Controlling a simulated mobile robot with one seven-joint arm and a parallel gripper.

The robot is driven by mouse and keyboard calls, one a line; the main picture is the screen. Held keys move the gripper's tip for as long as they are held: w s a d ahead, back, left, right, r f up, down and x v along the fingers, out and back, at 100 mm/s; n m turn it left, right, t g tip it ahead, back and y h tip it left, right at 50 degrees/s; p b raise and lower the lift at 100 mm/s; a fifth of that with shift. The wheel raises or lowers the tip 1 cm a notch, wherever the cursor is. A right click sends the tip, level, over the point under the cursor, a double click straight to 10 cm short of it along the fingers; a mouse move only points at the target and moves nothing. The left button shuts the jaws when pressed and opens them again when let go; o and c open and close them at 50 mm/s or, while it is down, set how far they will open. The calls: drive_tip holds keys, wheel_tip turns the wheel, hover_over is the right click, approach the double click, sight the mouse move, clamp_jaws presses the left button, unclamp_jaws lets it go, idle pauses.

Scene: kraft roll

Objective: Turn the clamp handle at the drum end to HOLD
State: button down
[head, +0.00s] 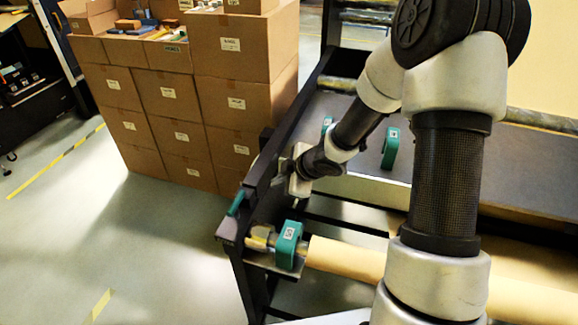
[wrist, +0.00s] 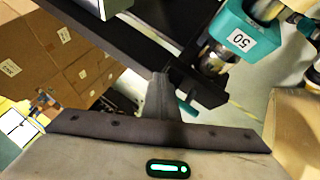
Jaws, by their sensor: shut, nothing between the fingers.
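The clamp handle (head: 237,203) is a short teal lever at the left end of the dark frame, near the roll's end. In the wrist view a teal handle (wrist: 187,108) shows just right of my gripper (wrist: 160,76). In the head view my gripper (head: 283,164) is above and to the right of the handle, apart from it. Its fingers are shut and empty. A teal collar (head: 289,246), marked 50 in the wrist view (wrist: 240,38), sits on the shaft at the end of the kraft roll (head: 345,258). I cannot read any HOLD mark.
Stacked cardboard boxes (head: 165,115) stand left of the dark frame (head: 310,103). More teal collars (head: 391,148) stand on the grey deck (head: 350,125) behind my arm. The floor (head: 120,235) at left front is clear, with yellow tape strips.

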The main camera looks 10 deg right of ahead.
drive_tip(key=shift+w+d+r, duration=0.2)
drive_tip(key=shift+d+r, duration=1)
drive_tip(key=shift+r, duration=0.15)
